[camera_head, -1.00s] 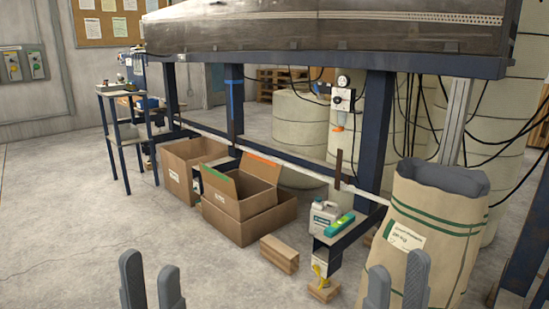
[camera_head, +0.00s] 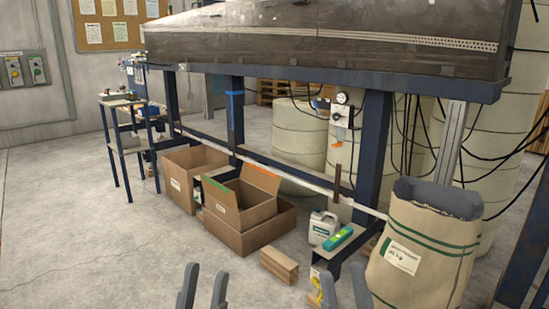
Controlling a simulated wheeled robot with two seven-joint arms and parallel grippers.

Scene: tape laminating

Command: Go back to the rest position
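My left gripper (camera_head: 203,284) shows at the bottom edge, left of the middle. Its two grey fingers are apart, with nothing between them. My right gripper (camera_head: 345,283) shows at the bottom edge, right of the middle. Its fingers are also apart and empty. Only the finger ends show; the rest of both arms is below the picture. Neither gripper appears to touch anything.
A dark machine frame (camera_head: 372,150) spans the back. The floor (camera_head: 80,230) at left is clear.

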